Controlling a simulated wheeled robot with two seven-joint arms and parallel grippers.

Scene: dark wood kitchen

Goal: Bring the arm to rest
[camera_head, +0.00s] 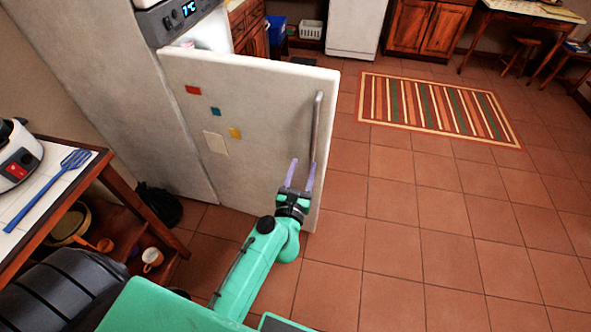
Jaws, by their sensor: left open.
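My left arm reaches forward from the bottom of the head view, green with a dark wrist. My left gripper (302,175) is open, its two pale purple fingers pointing up and away. It is close to the lower end of the grey vertical handle (317,125) on the refrigerator door (265,120). I cannot tell whether the fingers touch the handle. The white door stands partly open, with colored magnets and a paper note on its front. My right gripper does not show.
A wooden table (95,170) at the left bears a blue slotted spatula (45,190) and a white appliance (17,158). A black bag (158,204) lies on the floor by the refrigerator. A striped rug (437,108) lies ahead. The tiled floor at the right is clear.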

